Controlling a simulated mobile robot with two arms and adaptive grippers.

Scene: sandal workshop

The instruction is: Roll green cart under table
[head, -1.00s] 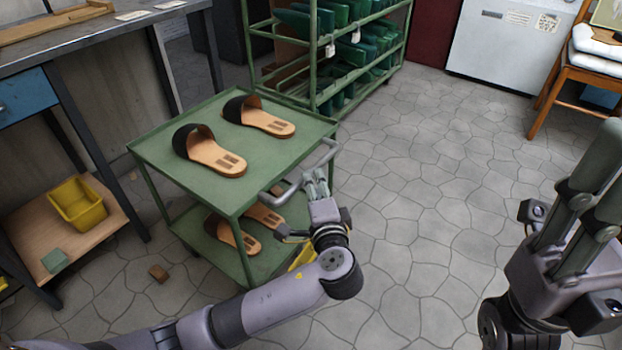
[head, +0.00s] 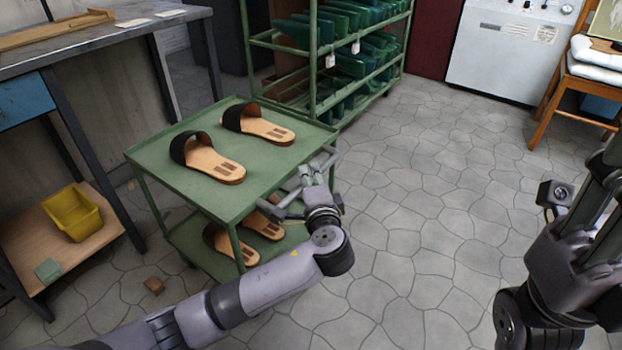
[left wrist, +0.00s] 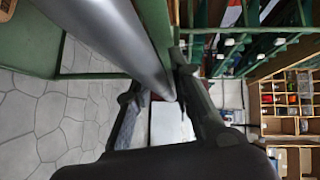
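The green cart (head: 180,160) stands right of the workbench table (head: 100,40), clear of the space under its top. Two sandals (head: 215,160) (head: 262,125) lie on its top tray, and more sandals (head: 222,243) on its lower shelf. My left gripper (head: 312,175) is at the cart's grey handle (head: 331,160), at the near right side. In the left wrist view the handle bar (left wrist: 120,40) runs between the spread fingers (left wrist: 160,105), closer to the right one, with a gap at the left one. My right gripper (head: 600,195) is at the right edge, partly cut off, away from the cart.
A green rack (head: 315,60) with green shapes stands close behind the cart. The table's low wooden shelf (head: 90,248) holds a yellow bin (head: 72,213). A brown block (head: 154,286) lies on the floor near the cart. The stone floor to the right is open, with a chair (head: 570,100) beyond.

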